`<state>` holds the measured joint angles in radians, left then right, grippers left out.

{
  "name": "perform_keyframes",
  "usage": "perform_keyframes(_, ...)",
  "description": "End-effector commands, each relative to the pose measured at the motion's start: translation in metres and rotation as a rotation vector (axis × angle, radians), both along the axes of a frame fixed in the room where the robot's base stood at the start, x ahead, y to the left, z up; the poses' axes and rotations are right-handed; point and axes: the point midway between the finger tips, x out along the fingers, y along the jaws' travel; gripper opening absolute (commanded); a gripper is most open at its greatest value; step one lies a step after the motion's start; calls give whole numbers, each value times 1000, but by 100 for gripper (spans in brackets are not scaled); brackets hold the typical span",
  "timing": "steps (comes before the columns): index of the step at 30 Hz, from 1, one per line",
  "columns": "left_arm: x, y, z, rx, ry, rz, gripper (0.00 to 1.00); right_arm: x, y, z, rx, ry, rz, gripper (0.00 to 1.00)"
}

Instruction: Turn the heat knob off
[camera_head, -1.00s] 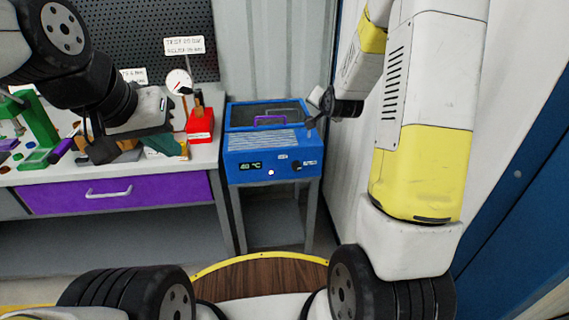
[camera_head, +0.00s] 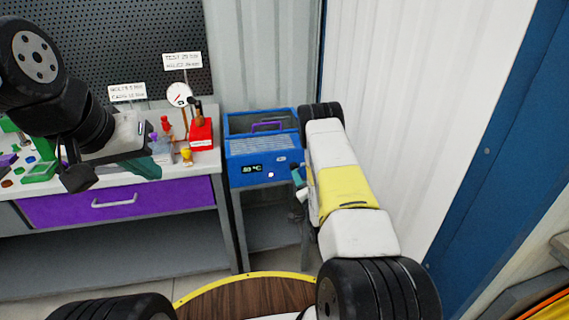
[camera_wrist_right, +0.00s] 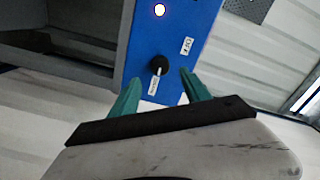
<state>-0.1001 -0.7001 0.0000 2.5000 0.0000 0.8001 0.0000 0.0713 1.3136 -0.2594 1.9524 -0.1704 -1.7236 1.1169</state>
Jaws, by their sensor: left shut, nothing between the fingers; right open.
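The blue heater box (camera_head: 262,148) stands on a grey stand right of the bench. Its front has a small display (camera_head: 252,169) and a lit white button (camera_head: 271,174), which also shows in the right wrist view (camera_wrist_right: 159,10). The black heat knob (camera_wrist_right: 158,65) is on the blue panel in the right wrist view, with small white labels near it. My right gripper (camera_wrist_right: 160,88) is open, its green fingers apart, pointing at the panel with the knob between and just beyond them. In the head view my right arm hides the knob. My left gripper (camera_head: 150,168) is shut over the bench.
The bench with a purple drawer (camera_head: 115,201) stands at the left, carrying a red block (camera_head: 201,135), a gauge (camera_head: 179,94) and small parts. A corrugated wall (camera_head: 425,110) is close on the right of my right arm.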

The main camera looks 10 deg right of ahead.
Motion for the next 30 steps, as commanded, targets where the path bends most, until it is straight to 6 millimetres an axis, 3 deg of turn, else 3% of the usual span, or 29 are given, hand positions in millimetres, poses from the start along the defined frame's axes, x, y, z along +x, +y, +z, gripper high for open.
perform_keyframes(12,0,0,0,0,0,0,0,62,3,1,-3,-1,2,55)
perform_keyframes(24,0,0,0,0,0,0,0,73,3,1,-1,1,0,55)
perform_keyframes(25,0,0,0,0,0,0,0,73,3,1,-1,1,0,53)
perform_keyframes(30,0,0,0,0,0,0,0,73,3,1,-2,1,-1,20)
